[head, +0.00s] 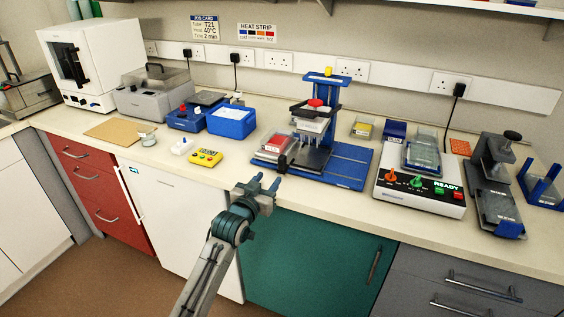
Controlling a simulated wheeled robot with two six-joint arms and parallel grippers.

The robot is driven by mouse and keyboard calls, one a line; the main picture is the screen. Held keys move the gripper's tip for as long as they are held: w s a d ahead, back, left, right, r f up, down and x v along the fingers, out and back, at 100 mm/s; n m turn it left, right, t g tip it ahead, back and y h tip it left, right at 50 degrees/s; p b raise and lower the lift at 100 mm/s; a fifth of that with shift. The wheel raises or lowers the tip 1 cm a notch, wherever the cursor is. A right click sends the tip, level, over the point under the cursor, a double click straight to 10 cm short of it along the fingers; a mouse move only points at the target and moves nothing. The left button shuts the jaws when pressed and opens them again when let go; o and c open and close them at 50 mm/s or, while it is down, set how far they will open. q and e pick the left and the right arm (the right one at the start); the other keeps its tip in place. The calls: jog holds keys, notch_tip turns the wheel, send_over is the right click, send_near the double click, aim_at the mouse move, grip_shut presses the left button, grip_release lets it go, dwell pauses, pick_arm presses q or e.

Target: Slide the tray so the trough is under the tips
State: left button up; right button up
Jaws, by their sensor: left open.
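The blue pipetting stand (325,95) stands on the bench at centre, its head (310,124) with a red-topped knob raised over a dark plate (314,159). The tips under the head are too small to make out. A clear-sided container with a red label (275,145) sits on the left of the blue base (348,170), left of the head; I cannot tell whether it is the trough. A dark upright piece (286,160) stands at the front. My left gripper (268,181) is open and empty at the bench's front edge, in front of and left of the stand, apart from it.
A yellow timer (206,158) and a blue box (231,121) are to the left. A white device reading READY (418,190) stands right of the base, with a dark clamp stand (495,180) beyond. The bench front between timer and base is clear.

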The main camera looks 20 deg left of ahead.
aim_at(280, 160)
pick_arm(q)
jog(key=w, duration=0.3)
jog(key=w+p, duration=0.1)
jog(key=w, duration=0.2)
jog(key=w+r, duration=0.1)
jog(key=w, duration=0.2)
jog(key=shift+w+d+p, duration=0.15)
jog(key=shift+w+p, duration=0.2)
jog(key=shift+w, duration=0.75)
jog(key=c, duration=0.7)
grip_shut()
